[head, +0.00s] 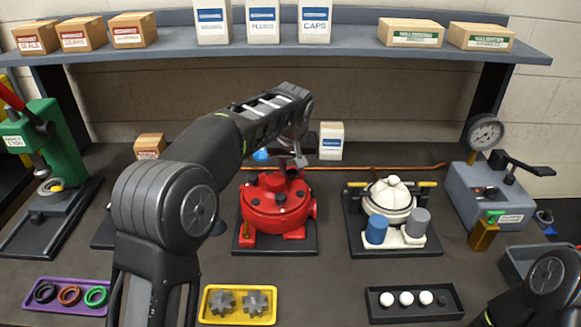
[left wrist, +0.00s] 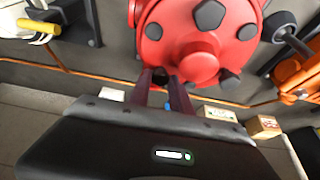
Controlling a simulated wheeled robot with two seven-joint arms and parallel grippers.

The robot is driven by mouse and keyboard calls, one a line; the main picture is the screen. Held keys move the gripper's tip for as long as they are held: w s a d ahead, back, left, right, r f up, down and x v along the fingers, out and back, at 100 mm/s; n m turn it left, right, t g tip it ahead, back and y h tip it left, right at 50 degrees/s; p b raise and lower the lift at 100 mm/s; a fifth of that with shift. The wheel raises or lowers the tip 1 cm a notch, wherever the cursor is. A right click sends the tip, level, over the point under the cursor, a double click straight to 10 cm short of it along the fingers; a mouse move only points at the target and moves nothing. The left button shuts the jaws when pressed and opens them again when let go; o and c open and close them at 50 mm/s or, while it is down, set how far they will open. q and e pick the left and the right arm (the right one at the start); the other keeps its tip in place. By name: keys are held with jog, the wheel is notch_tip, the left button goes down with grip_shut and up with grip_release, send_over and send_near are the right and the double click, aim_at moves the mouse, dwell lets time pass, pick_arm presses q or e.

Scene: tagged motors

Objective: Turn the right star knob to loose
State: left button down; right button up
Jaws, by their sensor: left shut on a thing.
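The red motor housing (head: 262,216) stands on a dark base plate in the middle of the bench, with several dark knobs on its top. The housing fills the upper middle of the left wrist view (left wrist: 200,45), where a large dark knob (left wrist: 209,15) shows at its centre. My left gripper (head: 290,168) comes down over the far side of the housing. In the left wrist view its two fingers (left wrist: 167,80) are close together at the housing's edge, shut on a star knob that they mostly hide. My right gripper is out of view.
A white motor (head: 392,198) stands to the right with blue and grey cylinders. A yellow tray (head: 238,317) holds grey gears in front; a black tray (head: 415,315) holds white balls. A gauge stand (head: 487,195) is at the right, a green press (head: 62,150) at the left.

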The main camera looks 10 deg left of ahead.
pick_arm(q)
jog(key=n+y+p, duration=0.1)
jog(key=n, duration=0.1)
jog(key=shift+d+n, duration=0.15)
jog(key=shift+n, duration=0.25)
jog(key=n+g+p, duration=0.1)
jog(key=n, duration=0.1)
jog(key=shift+w+d+r+n+y+p, duration=0.1)
jog(key=shift+n+y+p, duration=0.25)
jog(key=shift+n+y, duration=0.05)
jog(key=n+g+y+p, duration=0.1)
jog(key=n+p, duration=0.2)
jog(key=shift+w+d+n, duration=0.1)
jog(key=shift+n, duration=0.2)
jog(key=shift+w+f+n+g+p, duration=0.15)
jog(key=shift+n+g+p, duration=0.6)
jog(key=shift+n, duration=0.85)
jog(key=shift+f, duration=0.1)
jog(key=c, duration=1.2)
grip_release()
jog(key=shift+o, duration=0.2)
jog(key=shift+r, duration=0.25)
